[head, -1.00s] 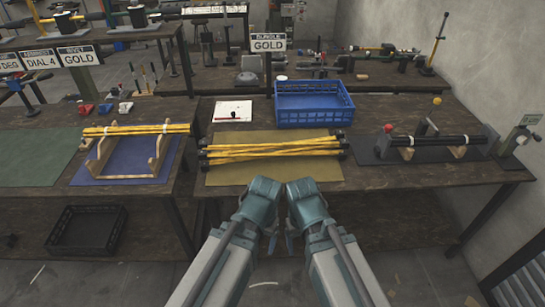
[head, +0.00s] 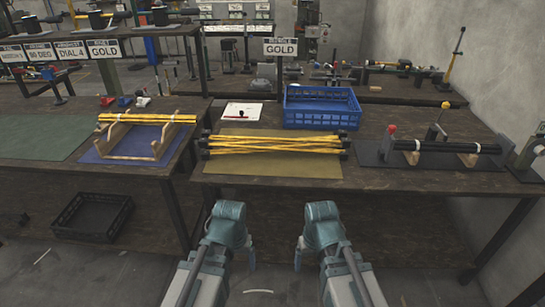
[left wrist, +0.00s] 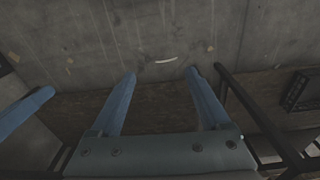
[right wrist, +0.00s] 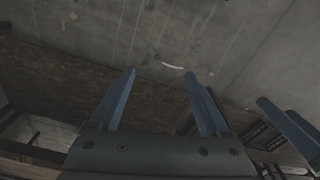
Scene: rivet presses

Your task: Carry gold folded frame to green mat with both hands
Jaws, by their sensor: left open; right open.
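The gold folded frame (head: 275,144) is a flat bundle of crossing yellow bars with black ends. It lies on an olive-yellow mat (head: 270,178) on the middle bench in the head view. The green mat (head: 38,146) lies bare at the far left on the left bench. My left gripper (head: 250,256) and right gripper (head: 299,256) are in front of the bench edge, apart from each other, below and nearer than the frame. Both are open and empty. Their spread fingers show in the left wrist view (left wrist: 162,78) and right wrist view (right wrist: 162,78), over floor.
Between the frame and green mat, yellow bars (head: 148,118) rest on a wooden cradle (head: 160,150) over a blue mat (head: 100,154). A blue crate (head: 322,118) stands behind the frame. A black bar fixture (head: 447,147) is at right. A black crate (head: 92,218) sits under the left bench.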

